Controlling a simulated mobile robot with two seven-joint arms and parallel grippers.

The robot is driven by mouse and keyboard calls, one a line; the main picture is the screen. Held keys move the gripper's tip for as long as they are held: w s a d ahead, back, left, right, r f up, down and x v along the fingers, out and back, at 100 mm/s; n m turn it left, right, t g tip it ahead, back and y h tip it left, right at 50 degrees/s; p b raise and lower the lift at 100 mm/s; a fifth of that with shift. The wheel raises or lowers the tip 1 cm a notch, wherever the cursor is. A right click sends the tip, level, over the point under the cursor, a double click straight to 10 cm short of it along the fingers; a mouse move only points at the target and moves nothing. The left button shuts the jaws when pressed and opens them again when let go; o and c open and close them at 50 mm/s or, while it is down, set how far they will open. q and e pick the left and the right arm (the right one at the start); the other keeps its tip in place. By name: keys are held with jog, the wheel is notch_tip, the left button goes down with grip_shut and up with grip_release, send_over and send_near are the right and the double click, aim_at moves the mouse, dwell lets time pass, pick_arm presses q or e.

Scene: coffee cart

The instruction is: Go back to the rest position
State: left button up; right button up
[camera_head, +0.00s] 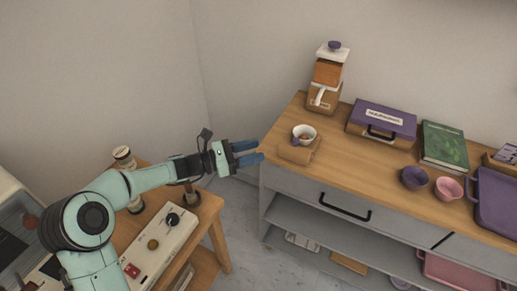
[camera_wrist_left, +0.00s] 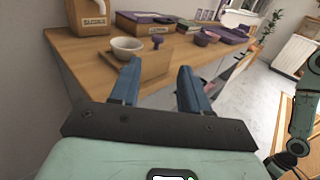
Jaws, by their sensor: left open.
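My left gripper (camera_head: 248,153) is open and empty in the head view. Its two blue fingers point right, toward the left end of the wooden counter (camera_head: 350,165), apart from it. In the left wrist view the gripper (camera_wrist_left: 160,82) shows its spread blue fingers with nothing between them but the counter edge behind. The cup also shows in the left wrist view (camera_wrist_left: 127,48). My right gripper is not in view; part of my right arm shows at the right of the wrist view.
A coffee grinder (camera_head: 327,75), purple box (camera_head: 382,118), green book (camera_head: 444,146), purple cup (camera_head: 413,177), pink cup (camera_head: 448,188) and purple tray (camera_head: 497,205) occupy the counter. A side table with a control box (camera_head: 160,245) lies under my left arm. Open floor (camera_head: 240,210) separates the table and counter.

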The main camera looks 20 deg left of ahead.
pick_arm(q)
jog(key=shift+f, duration=0.1)
dwell(0.3)
jog(key=s+d+f+m+g+y+p, duration=0.1)
jog(key=s+d+f+m+g+p, duration=0.2)
jog(key=f, duration=0.5)
jog(key=s+d+f+m+g+y, duration=0.1)
jog(key=s+d+f+g+y, duration=0.15)
jog(key=s+f, duration=0.4)
jog(key=s+d+f+m+g+y+p, duration=0.1)
jog(key=s+d+f+m+g+p, duration=0.15)
jog(key=f, duration=0.75)
jog(key=s+d+f+m+g+y+p, duration=0.2)
jog(key=s+f+m, duration=0.2)
jog(key=s+m, duration=0.4)
jog(key=s+d+f+m+g+y+p, duration=0.2)
jog(key=s+f+m, duration=0.3)
jog(key=s, duration=0.9)
jog(key=d+m+g+y, duration=0.1)
jog(key=m, duration=0.2)
jog(key=shift+s+f+p, duration=0.3)
jog(key=shift+s+p, duration=0.05)
jog(key=shift+p, duration=0.05)
